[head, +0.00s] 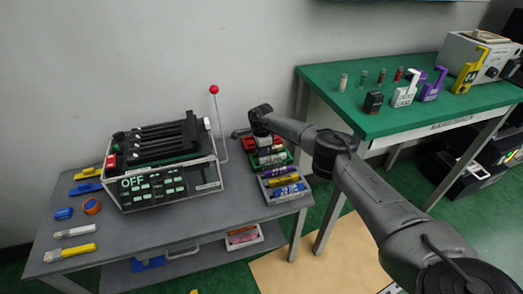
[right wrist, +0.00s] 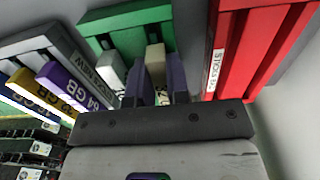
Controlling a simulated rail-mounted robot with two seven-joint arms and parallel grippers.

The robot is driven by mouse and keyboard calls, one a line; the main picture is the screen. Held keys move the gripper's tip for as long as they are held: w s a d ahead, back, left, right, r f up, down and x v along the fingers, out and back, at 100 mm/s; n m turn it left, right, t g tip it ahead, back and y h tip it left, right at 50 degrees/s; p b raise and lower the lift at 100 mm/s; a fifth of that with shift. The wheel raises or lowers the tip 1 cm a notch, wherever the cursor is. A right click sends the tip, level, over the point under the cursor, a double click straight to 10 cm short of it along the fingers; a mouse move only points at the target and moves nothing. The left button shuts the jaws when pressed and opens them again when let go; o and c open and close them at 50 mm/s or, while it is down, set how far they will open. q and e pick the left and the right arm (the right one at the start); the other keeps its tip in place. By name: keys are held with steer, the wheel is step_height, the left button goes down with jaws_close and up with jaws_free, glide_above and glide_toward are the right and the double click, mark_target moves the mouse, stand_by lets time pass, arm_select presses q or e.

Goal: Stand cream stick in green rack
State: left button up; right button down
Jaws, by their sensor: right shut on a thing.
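The green rack (right wrist: 122,22) shows at the top of the right wrist view; in the head view it is a small green tray (head: 287,154) on the grey bench. The cream stick (right wrist: 155,60) is between the fingers of my right gripper (right wrist: 156,78), which is shut on it. The stick's far end overlaps the green rack; I cannot tell whether it is seated in a slot. A white stick (right wrist: 112,72) stands beside it at the rack. In the head view my right gripper (head: 262,132) is above the racks and hides the cream stick. My left gripper is not in view.
A red rack (right wrist: 228,55) is close on the right in the wrist view. A grey rack (head: 304,191) holds purple, yellow and blue sticks. A lever box (head: 170,188) with a red-knobbed lever (head: 219,120) stands left. Loose sticks lie at the bench's left. A green table (head: 420,85) is right.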

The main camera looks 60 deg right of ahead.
steer(key=shift+f, duration=0.2)
steer(key=c, duration=1)
jaws_free()
steer(key=shift+r, duration=0.1)
steer(key=shift+r, duration=0.1)
step_height(320, 180, up, 14)
steer(key=p, duration=0.7)
steer(key=shift+f, duration=0.2)
